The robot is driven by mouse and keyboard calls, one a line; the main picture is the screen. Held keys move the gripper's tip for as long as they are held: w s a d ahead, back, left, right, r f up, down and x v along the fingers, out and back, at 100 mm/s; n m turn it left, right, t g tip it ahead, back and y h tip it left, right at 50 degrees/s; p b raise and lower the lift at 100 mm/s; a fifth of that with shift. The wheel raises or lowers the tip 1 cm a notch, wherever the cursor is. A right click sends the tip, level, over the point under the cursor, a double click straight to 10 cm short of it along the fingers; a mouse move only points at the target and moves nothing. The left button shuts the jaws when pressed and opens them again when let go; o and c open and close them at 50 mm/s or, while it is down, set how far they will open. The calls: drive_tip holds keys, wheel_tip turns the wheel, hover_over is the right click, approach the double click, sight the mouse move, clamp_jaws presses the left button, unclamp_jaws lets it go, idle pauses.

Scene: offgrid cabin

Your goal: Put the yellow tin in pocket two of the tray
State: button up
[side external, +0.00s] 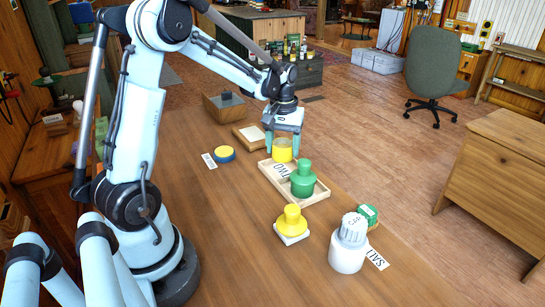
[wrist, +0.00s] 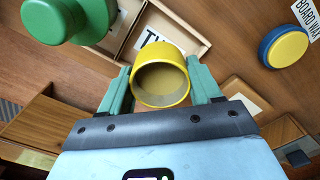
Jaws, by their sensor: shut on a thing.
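The yellow tin (side external: 282,151) is between the fingers of my gripper (side external: 284,143), which is shut on it. It is at the far end of the wooden tray (side external: 316,200); I cannot tell whether it touches the tray floor. The wrist view shows the tin (wrist: 160,80) between both green fingers (wrist: 160,88), overlapping the tray (wrist: 187,24) beside a label partly hidden by it. In the side view that label (side external: 282,171) reads TWO. A green knobbed object (side external: 302,181) stands in the tray's near part, and also shows in the wrist view (wrist: 55,18).
A blue-and-yellow tin (side external: 224,154) lies left of the tray. A wooden block with a pale top (side external: 250,136) is behind. A yellow knobbed object (side external: 291,222), a white jar (side external: 349,247) and a green item (side external: 368,215) stand nearer.

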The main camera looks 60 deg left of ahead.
sight(283, 159)
drive_tip(key=shift+f, duration=2.15)
drive_tip(key=shift+f, duration=0.1)
drive_tip(key=o, duration=0.9)
wheel_tip(283, 159, up, 12)
drive_tip(key=f, duration=0.1)
drive_tip(key=s+d+m+t, duration=0.3)
drive_tip(key=s+d+m, duration=0.1)
drive_tip(key=d, duration=0.4)
drive_tip(key=s+d+r+m+t, duration=0.1)
drive_tip(key=s+d+m+t, duration=0.3)
drive_tip(key=d, duration=0.5)
drive_tip(key=shift+s+d+r+m, duration=0.2)
drive_tip(key=shift+s+r+m, duration=0.1)
drive_tip(key=shift+s+m, duration=0.25)
